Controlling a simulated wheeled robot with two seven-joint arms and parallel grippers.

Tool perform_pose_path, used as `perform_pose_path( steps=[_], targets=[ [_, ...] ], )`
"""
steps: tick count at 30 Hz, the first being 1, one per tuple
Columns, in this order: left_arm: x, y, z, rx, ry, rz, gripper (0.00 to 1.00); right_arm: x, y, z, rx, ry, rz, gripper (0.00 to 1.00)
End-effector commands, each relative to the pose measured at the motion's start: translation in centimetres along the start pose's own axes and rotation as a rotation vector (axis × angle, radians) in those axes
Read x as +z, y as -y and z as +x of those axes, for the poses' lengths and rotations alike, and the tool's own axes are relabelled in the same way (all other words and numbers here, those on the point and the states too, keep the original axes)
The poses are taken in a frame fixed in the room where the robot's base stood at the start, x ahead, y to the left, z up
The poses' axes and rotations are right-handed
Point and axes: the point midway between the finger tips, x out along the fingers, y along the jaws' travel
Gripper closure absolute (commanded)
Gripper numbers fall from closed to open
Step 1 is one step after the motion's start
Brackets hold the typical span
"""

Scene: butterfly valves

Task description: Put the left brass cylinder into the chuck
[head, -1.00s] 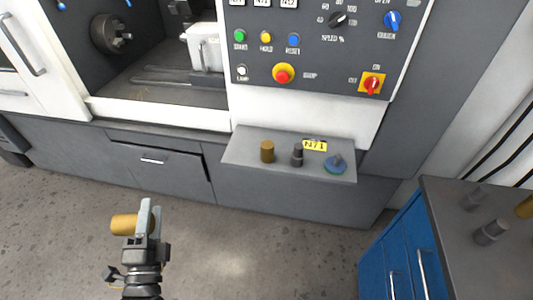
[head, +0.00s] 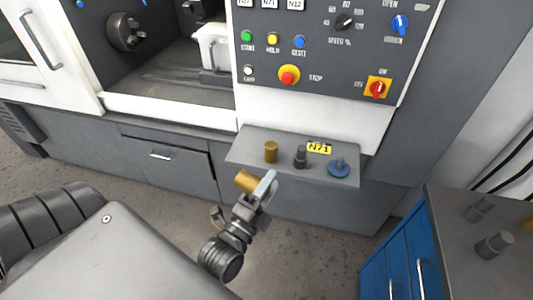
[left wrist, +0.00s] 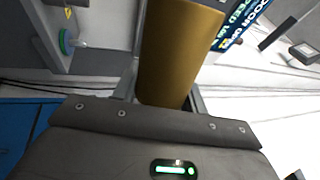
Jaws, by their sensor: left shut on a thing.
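My left gripper (head: 262,187) is shut on a brass cylinder (head: 245,181), held in front of the machine's small shelf. In the left wrist view the brass cylinder (left wrist: 178,50) fills the space between the fingers. The dark round chuck (head: 126,33) is inside the open machine bay at the upper left, well apart from the held cylinder. Its opening is too small to make out. Another brass cylinder (head: 271,152) stands upright on the shelf, just beyond my gripper. My right gripper is not in view.
A control panel (head: 330,60) rises above. A blue cabinet (head: 400,245) with grey parts on top stands at the right.

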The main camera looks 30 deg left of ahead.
Motion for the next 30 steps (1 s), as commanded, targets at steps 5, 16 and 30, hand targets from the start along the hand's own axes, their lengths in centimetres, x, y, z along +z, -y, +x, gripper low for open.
perform_pose_path(
  steps=[5, 16, 30],
  targets=[
    [0.2, 0.2, 0.3, -0.007, 0.002, -0.012, 1.00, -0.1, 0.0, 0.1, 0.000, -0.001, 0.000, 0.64],
    [4.8, -0.7, 5.8, -0.007, 0.091, -0.446, 1.00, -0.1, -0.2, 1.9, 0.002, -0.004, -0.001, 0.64],
    [13.3, -1.9, 10.0, -0.022, 0.359, -1.311, 1.00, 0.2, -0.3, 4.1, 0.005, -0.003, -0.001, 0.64]
  ],
)
